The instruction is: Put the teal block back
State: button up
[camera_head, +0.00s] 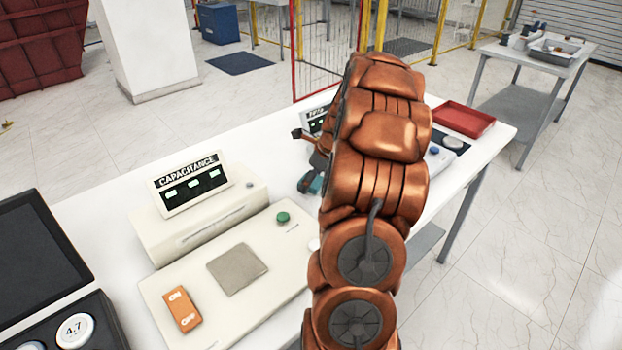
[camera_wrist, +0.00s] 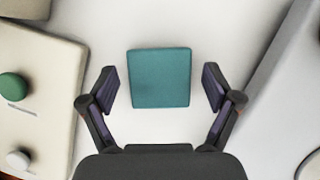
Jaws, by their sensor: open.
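The teal block (camera_wrist: 160,78) lies on the white table between two instruments, seen from above in the wrist view. My gripper (camera_wrist: 160,88) is open, with one finger to the left and one to the right of the block in the picture. Both fingers look apart from the block, and I cannot tell their height above the table. In the head view a small part of the teal block (camera_head: 316,185) shows beside my dark fingers; my copper arm hides most of that area.
The capacitance meter (camera_head: 225,215), with a green button, a grey plate and an orange on/off switch (camera_head: 182,308), stands left of my arm. A second instrument (camera_head: 440,155) is partly hidden on the right. A red tray (camera_head: 463,119) lies at the table's far end. A black case (camera_head: 45,270) is at left.

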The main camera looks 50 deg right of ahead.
jog(key=shift+r, duration=0.1)
jog(key=b+v, duration=0.2)
jog(key=v, duration=1)
jog(key=s+a+n+g+y, duration=0.1)
jog(key=s+a+n+g, duration=0.15)
jog(key=a+n, duration=1.8)
jog(key=s+a+f+n+g+h, duration=0.1)
jog(key=s+a+f+n+g, duration=0.1)
jog(key=s+a+n, duration=0.4)
jog(key=s+a+f+n+g+h, duration=0.1)
jog(key=s+a+n, duration=0.5)
jog(key=s+a, duration=0.7)
jog(key=shift+s+a+f+g, duration=0.2)
jog(key=shift+s+f+g, duration=0.15)
jog(key=shift+f, duration=0.5)
